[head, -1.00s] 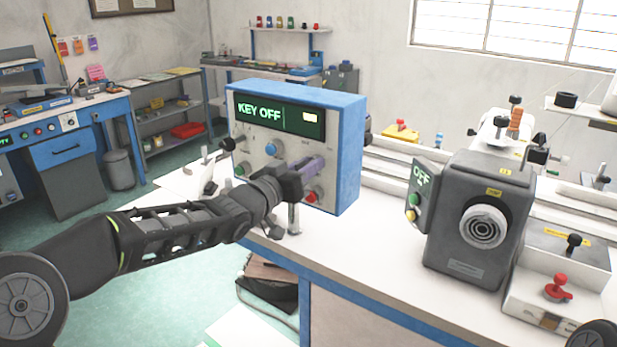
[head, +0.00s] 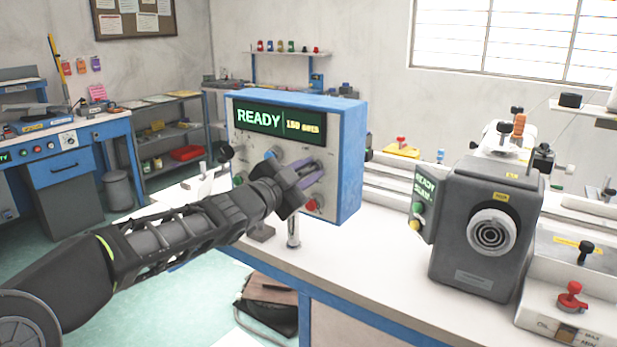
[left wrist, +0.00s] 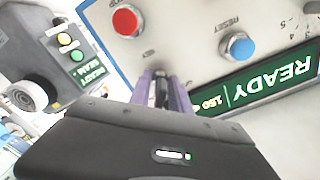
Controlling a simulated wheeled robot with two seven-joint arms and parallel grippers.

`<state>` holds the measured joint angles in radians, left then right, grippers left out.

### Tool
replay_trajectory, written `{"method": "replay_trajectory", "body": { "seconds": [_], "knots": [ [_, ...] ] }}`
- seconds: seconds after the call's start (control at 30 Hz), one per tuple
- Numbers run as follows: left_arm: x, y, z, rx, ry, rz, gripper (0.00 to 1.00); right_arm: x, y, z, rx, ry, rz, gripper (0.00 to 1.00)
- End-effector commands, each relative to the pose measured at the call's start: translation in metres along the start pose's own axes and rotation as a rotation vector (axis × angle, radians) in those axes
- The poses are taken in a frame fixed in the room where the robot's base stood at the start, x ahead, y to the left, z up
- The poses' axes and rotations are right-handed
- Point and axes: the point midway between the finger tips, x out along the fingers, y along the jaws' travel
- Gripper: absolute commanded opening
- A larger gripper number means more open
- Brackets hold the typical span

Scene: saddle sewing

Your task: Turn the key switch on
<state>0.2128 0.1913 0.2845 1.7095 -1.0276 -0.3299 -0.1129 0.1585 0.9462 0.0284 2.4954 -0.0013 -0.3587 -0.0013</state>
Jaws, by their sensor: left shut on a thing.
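The blue-edged control box (head: 345,165) stands on the white bench. Its display (head: 278,118) reads READY in green with a smaller yellow line beside it. My left gripper (head: 312,172), with purple fingers, is at the right part of the box's front panel. In the left wrist view the fingers (left wrist: 165,95) are shut on a small dark key switch (left wrist: 162,88) at the panel. The fingers hide most of the key switch. A red button (left wrist: 126,21) and a blue button (left wrist: 238,46) are on the panel beside the fingers. My right gripper is not in view.
A grey machine (head: 475,225) stands on the bench to the right, its small screen (head: 425,189) lit with READY. A red knob (head: 571,295) is at the front right. The white bench top (head: 375,250) between box and machine is clear.

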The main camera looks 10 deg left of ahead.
Motion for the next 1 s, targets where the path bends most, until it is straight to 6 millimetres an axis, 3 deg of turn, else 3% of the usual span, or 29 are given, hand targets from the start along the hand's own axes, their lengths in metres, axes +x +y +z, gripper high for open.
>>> {"method": "replay_trajectory", "body": {
  "seconds": [0.27,0.7,0.73,0.8,1.0],
  "knots": [
    [0.0,0.0014,0.0027,0.093,-0.005,0.002,0.0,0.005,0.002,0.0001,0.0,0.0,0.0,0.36],
    [0.0,0.0012,0.0025,0.105,-0.005,0.003,0.0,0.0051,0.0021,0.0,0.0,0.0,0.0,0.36],
    [0.0,0.0012,0.0025,0.105,-0.005,0.003,0.25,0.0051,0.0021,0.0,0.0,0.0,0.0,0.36],
    [0.0,0.0011,0.0023,0.105,-0.004,0.002,0.29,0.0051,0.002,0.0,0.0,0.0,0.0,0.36],
    [-0.0001,0.0005,0.0012,0.105,-0.002,0.001,0.29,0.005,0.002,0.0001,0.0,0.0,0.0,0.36]
  ]
}}
